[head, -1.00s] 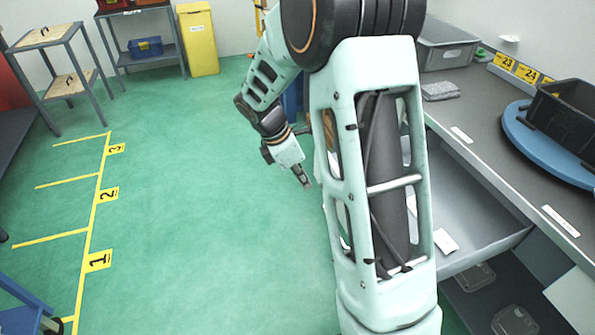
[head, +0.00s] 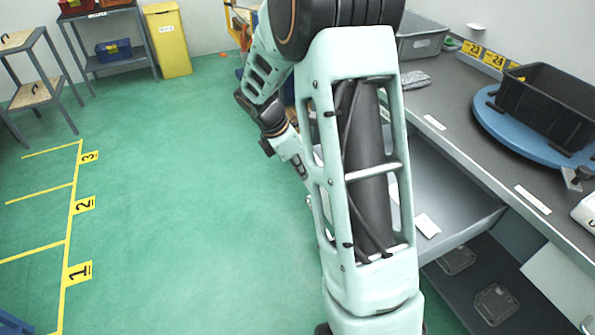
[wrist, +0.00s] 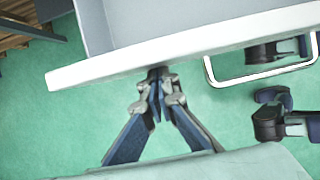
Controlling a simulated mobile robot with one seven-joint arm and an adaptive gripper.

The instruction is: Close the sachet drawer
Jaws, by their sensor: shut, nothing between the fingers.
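The sachet drawer (head: 455,195) is pulled out below the grey worktop, at the right in the head view. A small white packet (head: 427,226) lies in it. In the wrist view its pale front panel (wrist: 200,45) crosses the top, with a metal bar handle (wrist: 262,78) on its outer side. My gripper (wrist: 157,76) is shut and empty, its fingertips at the outer face of the panel, left of the handle. I cannot tell whether they touch it. In the head view my arm hides the fingertips and the drawer's front.
The worktop (head: 455,100) carries a black crate (head: 555,105) on a blue round plate (head: 490,118), and a grey bin (head: 420,42). A shelf with clear-lidded boxes (head: 495,303) lies below the drawer. Green floor (head: 180,200) is free to the left.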

